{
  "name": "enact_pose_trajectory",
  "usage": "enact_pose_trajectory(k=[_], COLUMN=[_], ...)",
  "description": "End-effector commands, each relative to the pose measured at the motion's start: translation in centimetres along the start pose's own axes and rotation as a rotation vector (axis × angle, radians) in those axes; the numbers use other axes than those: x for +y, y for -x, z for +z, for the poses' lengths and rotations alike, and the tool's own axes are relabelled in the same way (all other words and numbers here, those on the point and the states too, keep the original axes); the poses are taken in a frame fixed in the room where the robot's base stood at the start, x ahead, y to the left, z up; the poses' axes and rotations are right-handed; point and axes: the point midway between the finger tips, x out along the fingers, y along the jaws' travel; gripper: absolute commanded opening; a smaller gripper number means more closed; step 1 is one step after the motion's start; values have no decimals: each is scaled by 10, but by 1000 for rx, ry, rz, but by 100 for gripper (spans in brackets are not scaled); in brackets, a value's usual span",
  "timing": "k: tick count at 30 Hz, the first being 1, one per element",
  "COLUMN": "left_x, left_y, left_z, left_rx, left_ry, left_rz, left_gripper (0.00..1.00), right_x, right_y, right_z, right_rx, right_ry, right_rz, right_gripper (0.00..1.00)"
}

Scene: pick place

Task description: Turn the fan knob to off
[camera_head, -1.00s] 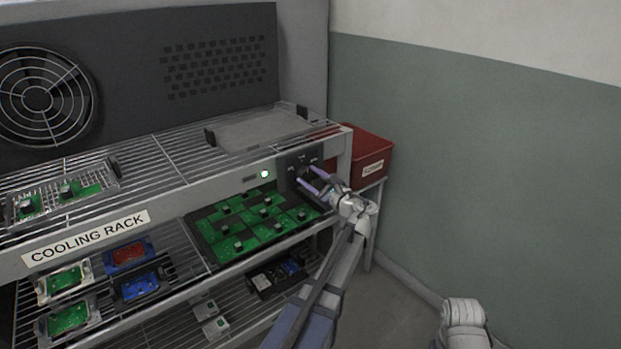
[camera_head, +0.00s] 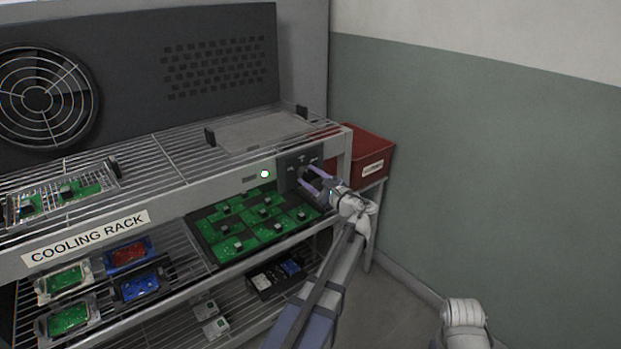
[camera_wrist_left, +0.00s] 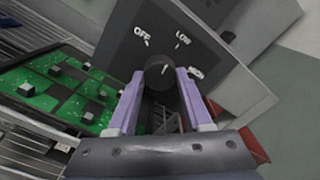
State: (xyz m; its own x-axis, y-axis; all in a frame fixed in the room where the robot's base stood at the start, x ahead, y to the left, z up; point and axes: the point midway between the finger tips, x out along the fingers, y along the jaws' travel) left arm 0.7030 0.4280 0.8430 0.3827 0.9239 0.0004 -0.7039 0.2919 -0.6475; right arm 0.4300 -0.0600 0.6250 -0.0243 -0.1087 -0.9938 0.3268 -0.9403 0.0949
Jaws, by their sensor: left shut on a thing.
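The fan knob (camera_wrist_left: 160,71) is a dark round knob on a dark panel (camera_wrist_left: 128,42) in the left wrist view. The panel carries the labels OFF and LOW, plus a third label partly hidden by a finger. A small light mark on the knob face points up toward the LOW side. My left gripper (camera_wrist_left: 158,84) is shut on the knob, one purple finger on each side. In the head view the left gripper (camera_head: 309,177) is at the panel on the rack's right end, and its fingers largely hide the knob. My right gripper is out of view.
The cooling rack (camera_head: 165,212) holds green boards (camera_head: 235,243) on a tray below the panel. A lit indicator (camera_head: 264,174) sits left of the panel. A red bin (camera_head: 372,150) stands just right. A round caged fan (camera_head: 40,97) is at upper left. The floor at right is clear.

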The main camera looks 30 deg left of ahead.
Motion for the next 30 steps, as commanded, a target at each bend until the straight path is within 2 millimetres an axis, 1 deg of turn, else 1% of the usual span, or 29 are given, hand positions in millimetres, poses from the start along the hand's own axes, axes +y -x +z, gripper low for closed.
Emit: enact_pose_trajectory(k=[18,24,30], left_x=[0,0,0], left_y=[1,1,1], left_z=[0,0,0], left_rx=[1,0,0], left_ry=[566,709,808], left_rz=[2,3,3], left_gripper=[0,0,0], right_x=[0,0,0], right_y=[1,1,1], right_z=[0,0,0], right_rx=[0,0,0], right_ry=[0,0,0], right_rz=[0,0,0], right_gripper=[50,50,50])
